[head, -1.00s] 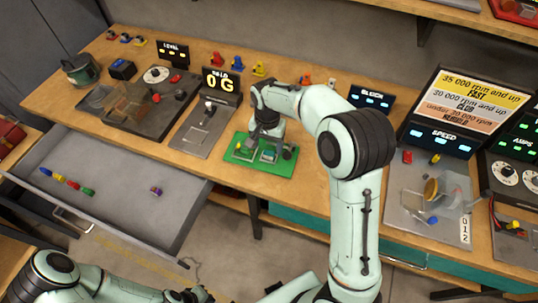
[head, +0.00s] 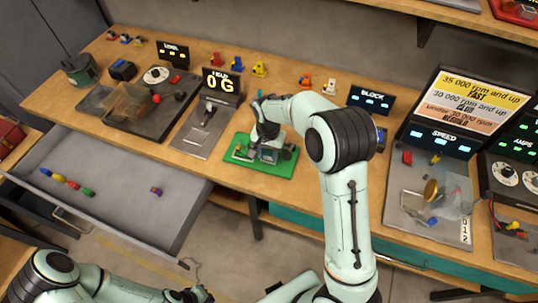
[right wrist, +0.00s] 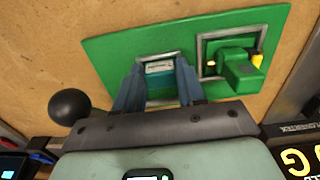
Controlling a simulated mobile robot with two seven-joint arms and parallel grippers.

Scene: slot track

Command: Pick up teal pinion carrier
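The teal pinion carrier (right wrist: 160,68) sits in a grey-framed pocket of the green board (right wrist: 110,55), seen in the right wrist view. My right gripper (right wrist: 158,80) is above it with one finger on each side, spread apart; whether the fingers touch it I cannot tell. In the head view my right gripper (head: 267,150) is low over the green board (head: 284,167) and hides most of the carrier. My left gripper (head: 190,295) is at the bottom edge, and its fingers are not clear.
A green part (right wrist: 240,72) with yellow bits sits in the neighbouring pocket. A black ball knob (right wrist: 69,107) stands beside my gripper. The open drawer (head: 120,205) holds several small coloured pieces. A grey scale plate (head: 205,132) lies left of the board.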

